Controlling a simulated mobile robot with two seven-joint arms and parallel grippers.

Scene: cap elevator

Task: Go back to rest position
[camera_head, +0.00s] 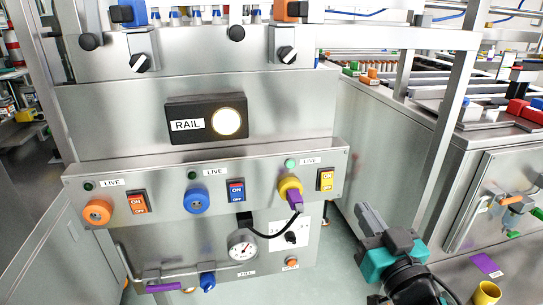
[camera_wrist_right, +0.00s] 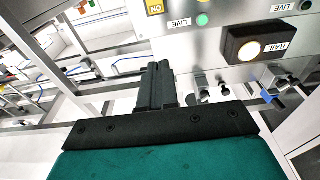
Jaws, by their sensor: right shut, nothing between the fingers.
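My right gripper (camera_head: 369,215) is at the lower right of the head view, to the right of the steel control panel (camera_head: 225,168) and apart from it. Its dark fingers are shut together and hold nothing; its body is teal. In the right wrist view my right gripper (camera_wrist_right: 158,70) points up the picture, with the fingers side by side. The panel shows upside down there, at the upper right. My left gripper is in neither view.
The panel has orange, blue and yellow round sockets, rocker switches and a lit RAIL lamp (camera_head: 226,121). A purple plug (camera_head: 296,201) with a black cable sits at the yellow socket. A steel post (camera_head: 447,110) and cabinet (camera_head: 500,165) stand right. Pale floor shows between.

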